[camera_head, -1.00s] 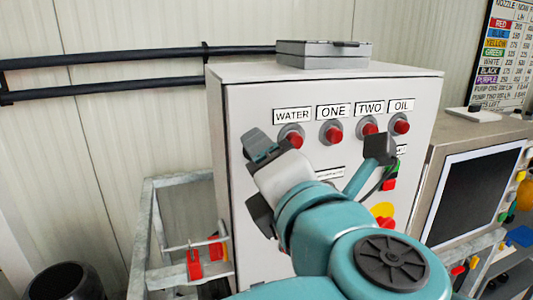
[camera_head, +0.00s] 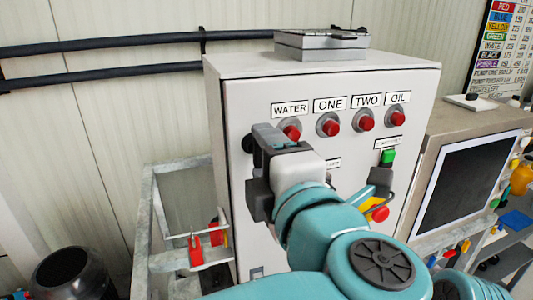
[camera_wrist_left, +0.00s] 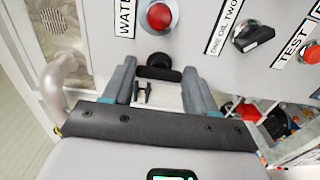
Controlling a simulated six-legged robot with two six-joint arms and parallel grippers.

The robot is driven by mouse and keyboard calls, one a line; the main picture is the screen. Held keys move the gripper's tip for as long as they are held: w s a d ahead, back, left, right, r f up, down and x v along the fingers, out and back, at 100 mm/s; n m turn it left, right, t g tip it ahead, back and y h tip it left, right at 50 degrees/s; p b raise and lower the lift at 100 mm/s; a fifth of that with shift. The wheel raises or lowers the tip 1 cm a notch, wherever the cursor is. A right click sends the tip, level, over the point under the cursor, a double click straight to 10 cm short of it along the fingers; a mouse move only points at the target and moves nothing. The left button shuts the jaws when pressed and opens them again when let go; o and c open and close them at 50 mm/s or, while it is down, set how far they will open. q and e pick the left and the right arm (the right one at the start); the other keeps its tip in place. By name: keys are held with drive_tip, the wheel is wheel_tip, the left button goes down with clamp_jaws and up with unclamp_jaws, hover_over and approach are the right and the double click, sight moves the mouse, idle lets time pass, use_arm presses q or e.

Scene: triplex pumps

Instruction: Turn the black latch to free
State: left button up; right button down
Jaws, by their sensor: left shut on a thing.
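The black latch (camera_wrist_left: 158,70) sits on the light cabinet front, below the red WATER button. In the left wrist view it is between the two grey fingers of my left gripper (camera_wrist_left: 157,78), which is shut on it. In the head view my left gripper (camera_head: 256,160) is at the cabinet's left front edge, under the WATER label. There its fingers and wrist hide most of the latch, so its angle is hard to read. My right gripper is not in view.
The cabinet (camera_head: 238,225) has red buttons for WATER, ONE (camera_head: 331,127), TWO and OIL. My teal left arm crosses its lower front. A monitor (camera_head: 462,187) stands at right. A grey metal frame (camera_head: 150,215) and black pipes (camera_head: 120,52) are at left.

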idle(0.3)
use_arm(q)
drive_tip(key=o, duration=0.8)
